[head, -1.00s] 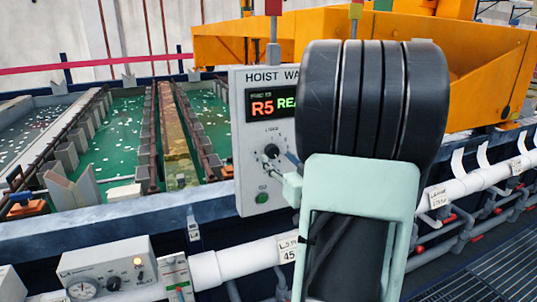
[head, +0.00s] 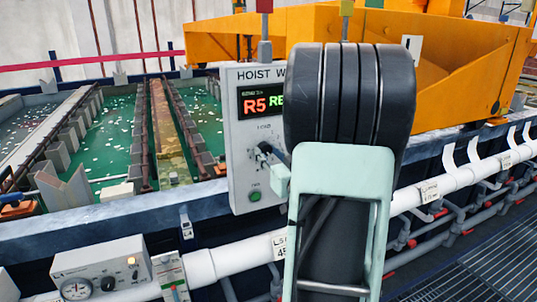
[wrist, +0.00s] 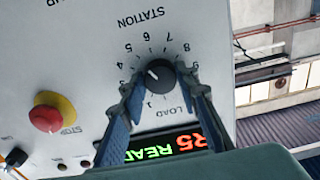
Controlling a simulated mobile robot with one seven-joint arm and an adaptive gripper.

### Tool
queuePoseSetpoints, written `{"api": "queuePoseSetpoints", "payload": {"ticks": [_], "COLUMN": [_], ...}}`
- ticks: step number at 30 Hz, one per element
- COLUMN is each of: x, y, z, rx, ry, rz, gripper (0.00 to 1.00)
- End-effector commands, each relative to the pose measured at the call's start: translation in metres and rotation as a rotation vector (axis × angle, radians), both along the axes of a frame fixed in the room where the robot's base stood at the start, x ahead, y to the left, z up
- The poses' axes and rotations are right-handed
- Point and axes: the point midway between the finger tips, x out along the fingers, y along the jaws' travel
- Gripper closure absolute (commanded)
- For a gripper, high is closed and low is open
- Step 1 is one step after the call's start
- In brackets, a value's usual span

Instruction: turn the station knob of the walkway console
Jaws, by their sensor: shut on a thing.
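The walkway console (head: 240,165) is a pale grey panel left of my arm in the head view. Its lit display (head: 263,103) shows R5 and the start of green letters; my arm hides the rest. The black station knob (wrist: 160,74) is in the middle of the wrist view, ringed by numerals and LOAD. Its white mark points toward the upper left there. My gripper (wrist: 161,82) is shut on the knob, one blue-grey finger on each side. In the head view my gripper (head: 268,158) is small and partly hidden by my arm.
A red stop button (wrist: 46,117) on a yellow collar sits beside the knob in the wrist view. A green button (head: 255,196) is below the knob. A white pipe (head: 230,258) runs along the front. Green tanks (head: 110,150) lie behind, with an orange hoist (head: 470,75) at right.

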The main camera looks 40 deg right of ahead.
Motion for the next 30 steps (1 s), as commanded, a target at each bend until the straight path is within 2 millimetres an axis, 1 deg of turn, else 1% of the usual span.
{"api": "queuePoseSetpoints", "payload": {"ticks": [8, 21, 30], "x": [-0.0001, 0.0003, 0.0004], "y": [0.0002, 0.0011, 0.0015], "z": [-0.0004, -0.0004, -0.0003], "rx": [0.054, 0.334, 0.471], "ry": [-0.013, -0.078, -0.111], "rz": [0.000, 0.001, 0.001], "gripper": [0.95, 0.95, 0.95]}}
